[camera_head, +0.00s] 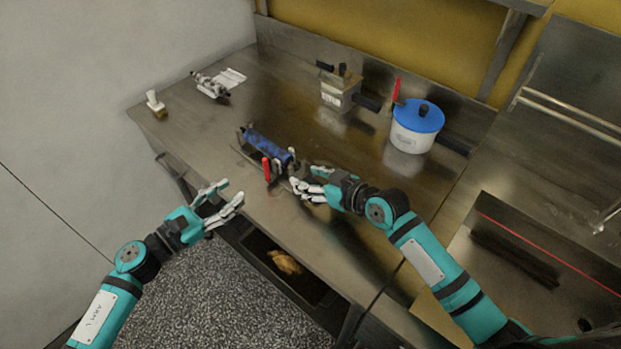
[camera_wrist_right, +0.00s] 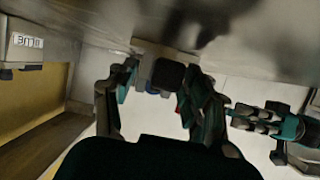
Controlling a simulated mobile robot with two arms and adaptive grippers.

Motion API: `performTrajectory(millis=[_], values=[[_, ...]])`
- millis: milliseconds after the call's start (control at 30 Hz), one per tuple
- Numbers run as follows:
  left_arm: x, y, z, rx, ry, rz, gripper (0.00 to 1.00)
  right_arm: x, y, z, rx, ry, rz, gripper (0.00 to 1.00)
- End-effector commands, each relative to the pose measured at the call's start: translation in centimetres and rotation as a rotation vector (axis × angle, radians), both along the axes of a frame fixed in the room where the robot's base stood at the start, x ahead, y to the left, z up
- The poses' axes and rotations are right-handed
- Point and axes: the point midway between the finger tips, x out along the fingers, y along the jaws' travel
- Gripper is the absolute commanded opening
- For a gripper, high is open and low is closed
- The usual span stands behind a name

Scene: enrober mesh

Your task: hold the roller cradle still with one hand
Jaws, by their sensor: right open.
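The roller cradle (camera_head: 277,171) stands on the steel counter, with a blue roller (camera_head: 266,146) lying in it and a red handle (camera_head: 266,169) at its front. My right gripper (camera_head: 296,182) is open just right of the cradle's near end. In the right wrist view, a dark block (camera_wrist_right: 168,74) shows between the open fingers, with small bits of blue and red behind it. I cannot tell whether the fingers touch the cradle. My left gripper (camera_head: 217,199) is open and empty, in front of the counter's edge and left of the cradle.
A white pot with a blue lid (camera_head: 408,130) and a labelled metal container (camera_head: 338,92) stand at the back. A metal fitting (camera_head: 211,86) and a small white bottle (camera_head: 154,102) lie far left. An open bin (camera_head: 290,272) sits below the front edge.

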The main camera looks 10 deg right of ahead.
Motion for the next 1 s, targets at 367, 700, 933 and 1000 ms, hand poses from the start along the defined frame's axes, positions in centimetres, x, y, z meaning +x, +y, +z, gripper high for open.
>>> performTrajectory(millis=[367,700,933,1000], values=[[0.00,0.00,0.00,0.000,0.000,0.000,0.38,-0.04,-0.03,0.00,0.001,0.001,0.000,0.06],[0.00,0.00,0.00,0.000,0.000,0.000,0.38,-0.04,-0.04,-0.01,0.001,0.001,0.000,0.00],[0.00,0.00,0.00,0.000,0.000,0.000,0.38,-0.04,-0.05,-0.02,0.000,0.001,0.000,0.00],[0.00,0.00,0.00,0.000,0.000,0.000,0.38,-0.04,-0.05,-0.02,-0.001,0.001,0.000,0.00]])
